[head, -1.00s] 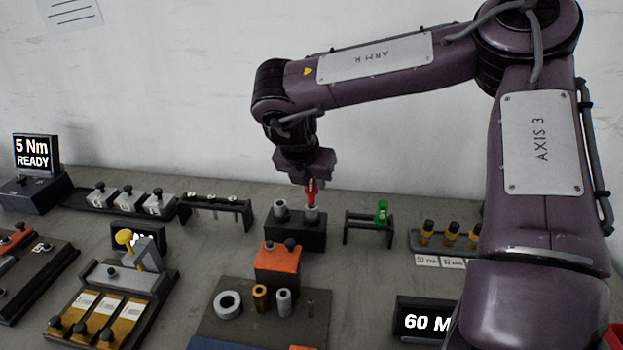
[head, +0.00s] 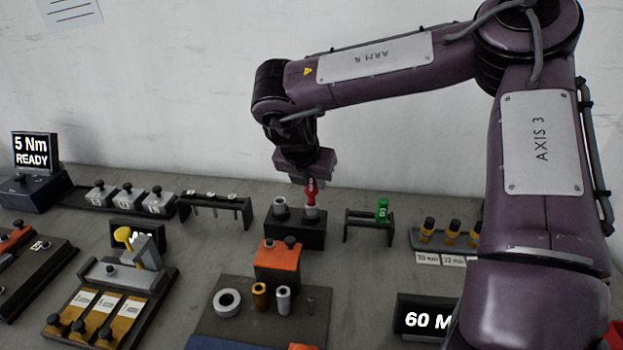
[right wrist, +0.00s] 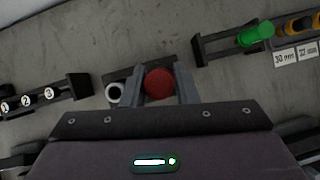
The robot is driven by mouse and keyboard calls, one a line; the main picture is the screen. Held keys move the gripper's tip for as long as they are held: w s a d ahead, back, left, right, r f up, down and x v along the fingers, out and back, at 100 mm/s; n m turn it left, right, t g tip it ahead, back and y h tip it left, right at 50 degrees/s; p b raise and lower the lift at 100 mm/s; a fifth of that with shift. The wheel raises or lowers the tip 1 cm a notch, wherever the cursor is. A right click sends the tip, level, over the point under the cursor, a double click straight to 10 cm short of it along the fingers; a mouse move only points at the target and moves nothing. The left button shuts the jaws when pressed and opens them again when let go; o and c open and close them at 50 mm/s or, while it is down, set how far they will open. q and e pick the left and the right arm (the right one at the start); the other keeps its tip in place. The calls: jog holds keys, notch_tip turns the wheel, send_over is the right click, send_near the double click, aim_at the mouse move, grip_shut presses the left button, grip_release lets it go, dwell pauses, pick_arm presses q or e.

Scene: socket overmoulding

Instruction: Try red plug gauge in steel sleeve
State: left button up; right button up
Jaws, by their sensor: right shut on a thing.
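The red plug gauge (head: 310,190) is held upright by my right gripper (head: 309,181) in the head view. Its lower end is at the top of a steel sleeve (head: 312,212) on the right of a dark block (head: 296,234); how deep it sits I cannot tell. In the right wrist view the round red top of the gauge (right wrist: 159,84) lies between the two fingers of my right gripper (right wrist: 160,90). A second steel ring or sleeve (head: 280,209) stands on the left of the same block. My left gripper is not in view.
A rack with a green gauge (head: 382,210) stands right of the block, and a rack of pins (head: 215,208) left. An orange block (head: 278,262) and a board with rings and sleeves (head: 229,303) lie in front. Brown-and-black pieces (head: 451,233) stand further right.

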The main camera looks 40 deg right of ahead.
jog(key=shift+r, duration=0.4)
jog(key=shift+b, duration=0.4)
dwell(1.8)
jog(key=shift+f, duration=0.3)
dwell(0.4)
jog(key=shift+s+d+f+b, duration=0.45)
jog(key=shift+f+b, duration=0.15)
jog(key=shift+b, duration=0.15)
jog(key=shift+w+r, duration=0.2)
jog(key=shift+r, duration=0.2)
dwell(0.6)
